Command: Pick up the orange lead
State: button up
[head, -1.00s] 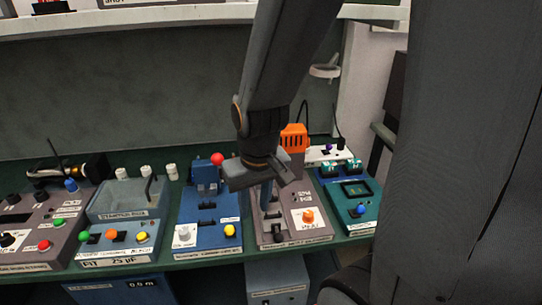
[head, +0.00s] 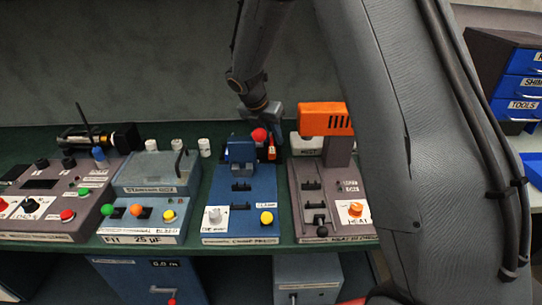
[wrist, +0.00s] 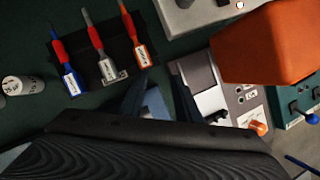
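Three leads lie side by side on a dark mat (wrist: 85,45) in the wrist view. The orange lead (wrist: 140,50) is the rightmost, with a red sleeve and a white tag. The grey lead (wrist: 106,68) is in the middle and the blue lead (wrist: 70,82) at left. My gripper (wrist: 160,98) shows its fingers spread, with nothing seen held between them, below and right of the orange lead's tag end. In the head view my gripper (head: 264,118) hangs behind the blue press; the leads there are mostly hidden.
The blue press (head: 240,190) with a red knob stands in front of my gripper. An orange-topped machine (head: 325,118) rises close at its right. Blue drawers (head: 520,85) are far right.

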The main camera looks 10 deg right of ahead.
aim_at(271, 144)
jog(key=w+f+n, duration=0.1)
jog(key=w+n, duration=0.1)
jog(key=w+f+n, duration=0.1)
jog(key=w+n, duration=0.1)
jog(key=w+a+f+n+t+h+b, duration=0.1)
jog(key=w+n, duration=0.1)
jog(key=w, duration=0.1)
jog(key=shift+w+a+f+n, duration=0.1)
jog(key=shift+f+n, duration=0.2)
jog(key=shift+w+a+p+x, duration=0.1)
jog(key=shift+p+x, duration=0.5)
jog(key=shift+x, duration=1.2)
jog(key=shift+w+a+p+x, duration=0.15)
jog(key=shift+p+x, duration=0.45)
jog(key=shift+x, duration=1.2)
jog(key=shift+c, duration=0.5)
jog(key=shift+s, duration=0.1)
grip_shut()
